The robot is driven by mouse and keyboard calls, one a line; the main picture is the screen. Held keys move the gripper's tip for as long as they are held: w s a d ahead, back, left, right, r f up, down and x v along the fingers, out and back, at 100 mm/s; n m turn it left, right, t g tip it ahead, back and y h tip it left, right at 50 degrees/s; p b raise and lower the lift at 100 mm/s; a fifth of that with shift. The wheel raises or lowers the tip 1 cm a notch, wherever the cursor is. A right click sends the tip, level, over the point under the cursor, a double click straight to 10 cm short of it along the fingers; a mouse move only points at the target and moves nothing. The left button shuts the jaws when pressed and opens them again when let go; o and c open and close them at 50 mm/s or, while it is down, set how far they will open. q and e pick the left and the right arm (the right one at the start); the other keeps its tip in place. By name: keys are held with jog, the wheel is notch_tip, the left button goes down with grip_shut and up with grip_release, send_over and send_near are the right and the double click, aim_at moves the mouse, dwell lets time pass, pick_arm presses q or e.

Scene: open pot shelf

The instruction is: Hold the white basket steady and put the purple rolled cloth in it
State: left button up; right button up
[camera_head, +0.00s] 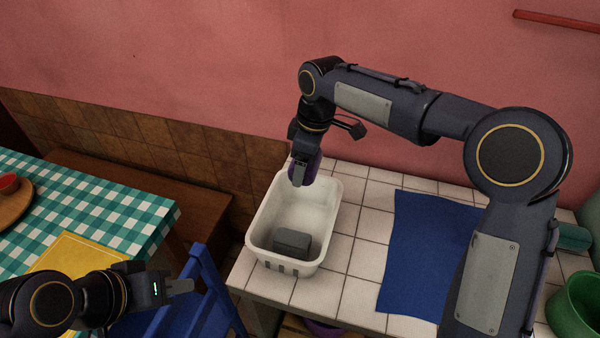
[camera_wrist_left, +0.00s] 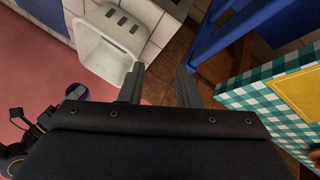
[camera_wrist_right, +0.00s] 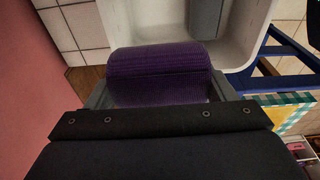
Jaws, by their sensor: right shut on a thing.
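The white basket (camera_head: 326,203) stands on the tiled counter with a grey block (camera_head: 292,243) inside it. The purple rolled cloth (camera_wrist_right: 160,73) is between the fingers of my right gripper (camera_wrist_right: 165,90), which is shut on it. In the head view the cloth (camera_head: 313,165) hangs over the far end of the basket, partly hidden by the gripper. I cannot tell whether it touches the rim. My left gripper (camera_head: 182,287) is open and empty, left of the basket and apart from it. The basket also shows in the left wrist view (camera_wrist_left: 100,65).
A blue cloth (camera_head: 415,250) lies on the counter right of the basket. A green pot (camera_head: 575,310) stands at the right edge. A blue chair (camera_head: 205,300) and a table with a checked cloth (camera_head: 100,205) are at left. The pink wall is behind.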

jog(key=shift+a+r+n, duration=0.2)
jog(key=shift+a+n, duration=0.05)
jog(key=shift+n, duration=0.05)
pick_arm(q)
jog(key=w+r+m+g, duration=0.1)
jog(key=w+r+g, duration=0.15)
jog(key=w, duration=0.25)
jog(key=m+g+y, duration=0.3)
jog(key=m+g, duration=0.1)
send_near(266, 201)
jog(key=shift+t, duration=0.25)
jog(key=f, duration=0.8)
jog(key=d+f, duration=0.1)
jog(key=f, duration=0.3)
jog(key=shift+s+f, duration=0.4)
jog(key=shift+c, duration=0.4)
grip_shut()
